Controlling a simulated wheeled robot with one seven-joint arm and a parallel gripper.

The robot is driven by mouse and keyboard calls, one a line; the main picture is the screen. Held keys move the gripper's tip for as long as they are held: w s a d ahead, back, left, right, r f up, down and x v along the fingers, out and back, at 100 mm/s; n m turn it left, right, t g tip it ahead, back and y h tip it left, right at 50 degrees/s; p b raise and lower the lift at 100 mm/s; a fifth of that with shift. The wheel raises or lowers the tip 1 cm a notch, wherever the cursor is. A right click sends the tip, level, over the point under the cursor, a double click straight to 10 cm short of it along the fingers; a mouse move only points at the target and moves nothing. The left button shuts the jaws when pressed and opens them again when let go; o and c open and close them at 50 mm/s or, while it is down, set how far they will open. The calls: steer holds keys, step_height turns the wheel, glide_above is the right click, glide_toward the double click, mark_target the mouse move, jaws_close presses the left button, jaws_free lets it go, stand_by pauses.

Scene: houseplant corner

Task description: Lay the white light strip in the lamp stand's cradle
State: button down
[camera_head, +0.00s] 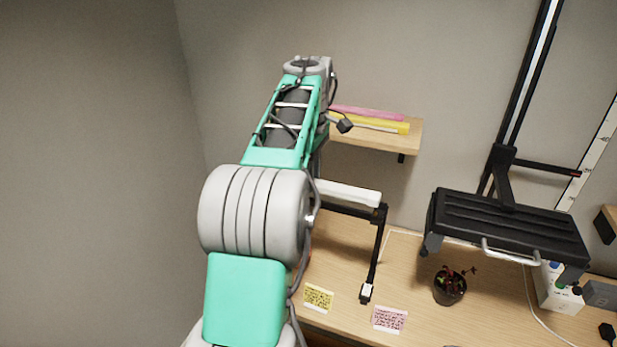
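The white light strip (350,194) is level, its right end showing and its left part hidden behind my arm. It lies along or just above the black top bar of the lamp stand (376,250); I cannot tell whether it rests in the cradle or hangs over it. The stand is a thin black post on the wooden table, with a small white-topped foot piece. My gripper is hidden behind my green and grey arm, so its hold on the strip does not show.
A wall shelf (415,134) holds a pink strip (368,113) and a yellow strip (382,125). A black raised tray (508,229) on a tall post stands right, above a potted plant (449,288). Yellow (318,298) and pink (389,319) notes lie at the table's front.

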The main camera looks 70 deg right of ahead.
steer(key=d+f+b, duration=0.2)
steer(key=f, duration=0.1)
steer(key=shift+s+d+f, duration=0.15)
steer(key=shift+d+f, duration=0.05)
steer(key=shift+d, duration=0.2)
steer(key=shift+s, duration=0.15)
stand_by(0.5)
steer(key=shift+r+p, duration=0.1)
steer(key=shift+p, duration=0.25)
steer(key=shift+f+b, duration=0.55)
steer(key=shift+f, duration=0.4)
stand_by(0.4)
steer(key=c, duration=1)
jaws_free()
